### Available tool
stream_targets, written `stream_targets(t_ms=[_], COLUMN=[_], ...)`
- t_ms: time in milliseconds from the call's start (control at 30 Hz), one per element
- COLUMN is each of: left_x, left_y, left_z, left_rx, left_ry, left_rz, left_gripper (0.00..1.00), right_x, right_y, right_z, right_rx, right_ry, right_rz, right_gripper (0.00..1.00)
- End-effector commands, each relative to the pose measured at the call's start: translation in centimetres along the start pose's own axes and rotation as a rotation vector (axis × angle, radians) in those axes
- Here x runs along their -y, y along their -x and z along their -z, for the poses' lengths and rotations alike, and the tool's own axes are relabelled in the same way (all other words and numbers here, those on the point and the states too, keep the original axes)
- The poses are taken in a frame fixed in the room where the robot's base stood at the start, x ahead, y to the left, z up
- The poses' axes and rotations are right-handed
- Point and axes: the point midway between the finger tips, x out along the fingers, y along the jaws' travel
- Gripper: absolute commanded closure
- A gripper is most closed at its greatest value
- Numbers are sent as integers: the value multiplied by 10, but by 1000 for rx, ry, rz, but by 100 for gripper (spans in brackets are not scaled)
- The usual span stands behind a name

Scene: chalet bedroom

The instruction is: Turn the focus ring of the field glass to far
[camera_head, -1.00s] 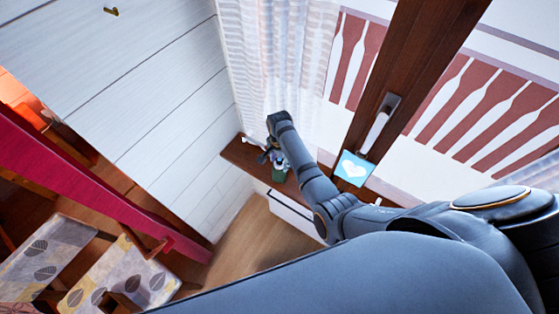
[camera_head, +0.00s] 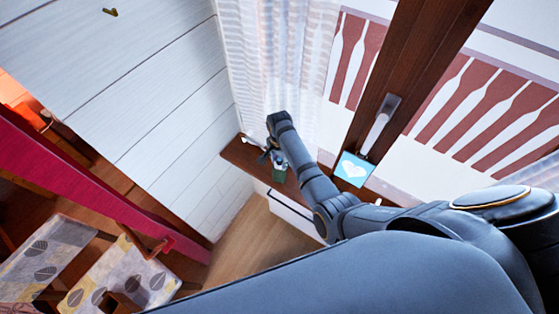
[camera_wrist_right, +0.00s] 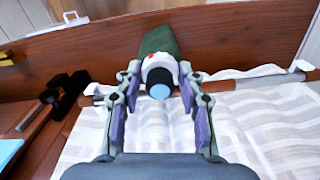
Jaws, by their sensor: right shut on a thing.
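The field glass (camera_wrist_right: 160,43) shows in the right wrist view as a dark green body with a white ring (camera_wrist_right: 158,62) and a round blue lens (camera_wrist_right: 160,91) facing the camera. A small red mark sits on the upper part of the ring. My right gripper (camera_wrist_right: 158,80) is shut on the field glass, with one finger at each side near the ring. In the head view my right gripper (camera_head: 268,154) is small and partly hidden by its wrist. The green field glass (camera_head: 279,174) shows just below it. My left gripper is not in view.
The brown wooden ledge (camera_head: 237,151) runs beneath the window. A pale curtain (camera_head: 285,65) hangs close behind my right wrist. A blue card with a white heart (camera_head: 353,169) is by the window handle (camera_head: 380,122). A dark object (camera_wrist_right: 70,92) lies left of the gripper.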

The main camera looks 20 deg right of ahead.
Motion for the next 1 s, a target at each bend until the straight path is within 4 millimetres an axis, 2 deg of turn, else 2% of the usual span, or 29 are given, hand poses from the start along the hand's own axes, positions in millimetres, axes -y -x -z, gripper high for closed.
stream_targets(t_ms=[1000], left_x=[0], left_y=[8], left_z=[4], left_rx=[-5], left_ry=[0], left_rz=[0], left_gripper=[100], right_x=[1], right_y=[1], right_z=[0], right_rx=[-1], right_ry=[136], right_rz=[1], right_gripper=[93])
